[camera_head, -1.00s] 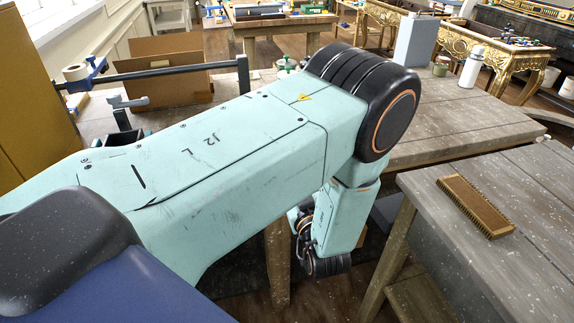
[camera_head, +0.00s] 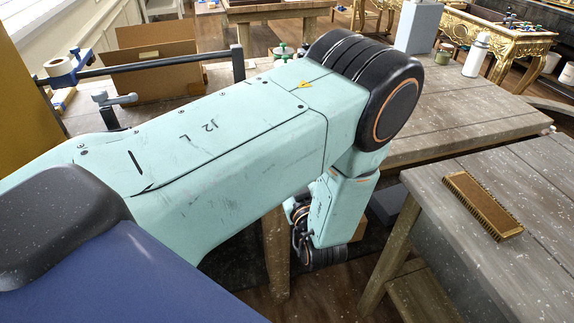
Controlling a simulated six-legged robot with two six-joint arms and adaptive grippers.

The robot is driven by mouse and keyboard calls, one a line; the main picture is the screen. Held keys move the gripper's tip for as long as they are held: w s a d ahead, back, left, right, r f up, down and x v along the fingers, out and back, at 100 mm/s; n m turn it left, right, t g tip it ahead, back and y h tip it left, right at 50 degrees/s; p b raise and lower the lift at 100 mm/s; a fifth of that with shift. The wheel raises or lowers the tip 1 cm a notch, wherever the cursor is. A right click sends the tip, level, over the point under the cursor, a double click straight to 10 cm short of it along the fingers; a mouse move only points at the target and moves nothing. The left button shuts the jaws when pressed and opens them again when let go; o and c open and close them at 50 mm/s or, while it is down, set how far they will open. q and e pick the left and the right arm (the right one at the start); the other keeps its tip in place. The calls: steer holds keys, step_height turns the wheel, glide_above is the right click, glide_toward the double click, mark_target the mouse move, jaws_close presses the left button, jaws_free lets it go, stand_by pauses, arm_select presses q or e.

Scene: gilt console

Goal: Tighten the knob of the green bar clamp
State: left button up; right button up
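A long dark bar with an upright end and a grey handle (camera_head: 118,99) lies across the left of the back bench; it looks like a bar clamp, but no green shows on it. Small green parts (camera_head: 283,52) show just behind my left arm; I cannot tell whether they belong to the green clamp. My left arm crosses the middle of the view and bends down at its elbow, hiding part of the bench. Its wrist hangs below the bench top level, and its gripper fingers do not show. My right gripper is not in view.
An open cardboard box (camera_head: 160,62) and a blue tape dispenser (camera_head: 68,68) stand on the back bench. A brush (camera_head: 482,205) lies on the near right table (camera_head: 540,175).

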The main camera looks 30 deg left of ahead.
arm_select(q)
steer(key=shift+s+d+r, duration=0.1)
steer(key=shift+s+r, duration=0.05)
steer(key=shift+s, duration=0.1)
steer(key=shift+s+d+r, duration=0.1)
steer(key=shift+s+d, duration=0.05)
steer(key=c, duration=0.3)
steer(key=shift+w+f, duration=0.2)
steer(key=shift+w, duration=0.1)
steer(key=c, duration=0.4)
steer(key=shift+s, duration=0.1)
steer(key=c, duration=0.5)
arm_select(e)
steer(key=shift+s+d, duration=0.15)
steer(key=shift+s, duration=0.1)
arm_select(q)
steer(key=shift+m, duration=0.3)
